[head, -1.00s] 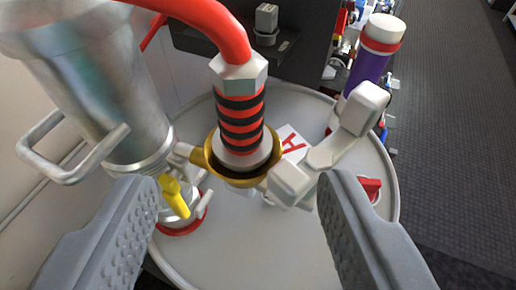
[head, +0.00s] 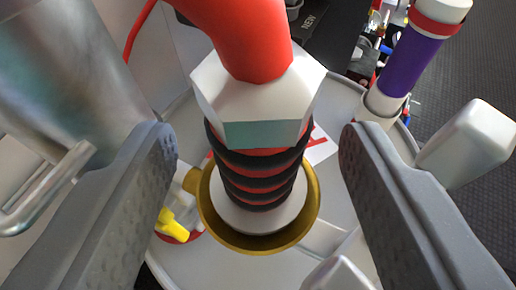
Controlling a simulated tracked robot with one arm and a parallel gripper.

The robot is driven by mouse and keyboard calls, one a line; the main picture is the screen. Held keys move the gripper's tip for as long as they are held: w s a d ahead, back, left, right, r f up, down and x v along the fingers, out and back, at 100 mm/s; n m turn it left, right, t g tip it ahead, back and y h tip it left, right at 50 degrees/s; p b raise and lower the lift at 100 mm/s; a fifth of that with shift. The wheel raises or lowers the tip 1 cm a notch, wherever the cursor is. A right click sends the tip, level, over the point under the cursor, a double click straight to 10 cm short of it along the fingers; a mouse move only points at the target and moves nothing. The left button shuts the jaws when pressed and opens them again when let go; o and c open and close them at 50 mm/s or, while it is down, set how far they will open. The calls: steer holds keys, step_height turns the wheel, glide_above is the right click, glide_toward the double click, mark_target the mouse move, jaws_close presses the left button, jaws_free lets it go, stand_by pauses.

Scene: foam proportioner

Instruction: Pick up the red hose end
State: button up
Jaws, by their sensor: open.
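The red hose end (head: 258,160) stands upright in the middle of the head view. It has a pale hexagonal collar at the top and a red body with black rings below. Its lower end sits in a gold ring socket (head: 262,243). The red hose (head: 238,35) bends up and away from the collar. My gripper (head: 257,155) is open, with one finger on each side of the hose end. A gap shows between each finger and the hose end, and I see no contact.
A silver cylinder with a handle (head: 60,75) stands close at the left. White lever arms (head: 468,140) stick out at the right and below the socket. A purple and white cylinder (head: 410,60) stands at the upper right. A yellow lever (head: 172,224) sits low left.

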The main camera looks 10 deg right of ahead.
steer(key=shift+p+x, duration=1)
steer(key=shift+x, duration=1.6)
steer(key=shift+s, duration=0.15)
jaws_close()
